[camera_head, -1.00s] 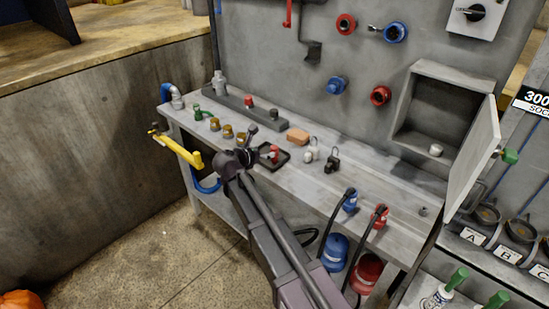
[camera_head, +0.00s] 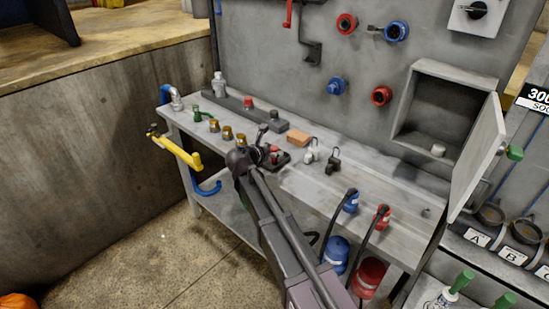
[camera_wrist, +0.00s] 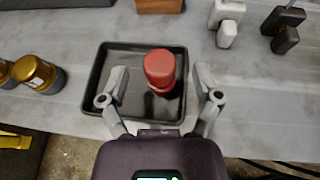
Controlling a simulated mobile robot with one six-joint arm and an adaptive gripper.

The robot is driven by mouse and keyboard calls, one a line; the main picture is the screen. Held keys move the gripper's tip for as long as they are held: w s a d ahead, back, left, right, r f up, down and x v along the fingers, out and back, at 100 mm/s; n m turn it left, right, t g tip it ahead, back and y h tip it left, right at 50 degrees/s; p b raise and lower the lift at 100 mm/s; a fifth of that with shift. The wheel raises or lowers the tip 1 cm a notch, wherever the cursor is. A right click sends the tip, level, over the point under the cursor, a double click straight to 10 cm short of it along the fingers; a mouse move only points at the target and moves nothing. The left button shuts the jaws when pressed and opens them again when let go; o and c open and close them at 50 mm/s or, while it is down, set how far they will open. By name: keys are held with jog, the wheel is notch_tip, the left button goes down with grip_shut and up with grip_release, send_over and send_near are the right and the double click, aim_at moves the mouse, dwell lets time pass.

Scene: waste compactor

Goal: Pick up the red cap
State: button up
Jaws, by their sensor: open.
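A red cap (camera_wrist: 160,68) with a rounded top and a narrower red lower part stands in a shallow black tray (camera_wrist: 92,92) on the grey workbench. My gripper (camera_wrist: 162,82) is open, with one finger to the left of the cap and one to the right. A gap shows on both sides, and the cap looks untouched. In the head view my gripper (camera_head: 262,146) is over the tray and partly hides it and the cap (camera_head: 275,154).
An orange-brown block (camera_head: 298,138) lies behind the tray. Several brass pieces (camera_head: 227,132) stand to its left, and padlock-like pieces (camera_head: 333,161) to its right. Another small red piece (camera_head: 248,102) sits on the dark rail. A yellow bar (camera_head: 180,150) sticks out at the bench's left end.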

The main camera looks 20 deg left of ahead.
jog(key=shift+x, duration=0.95)
grip_shut()
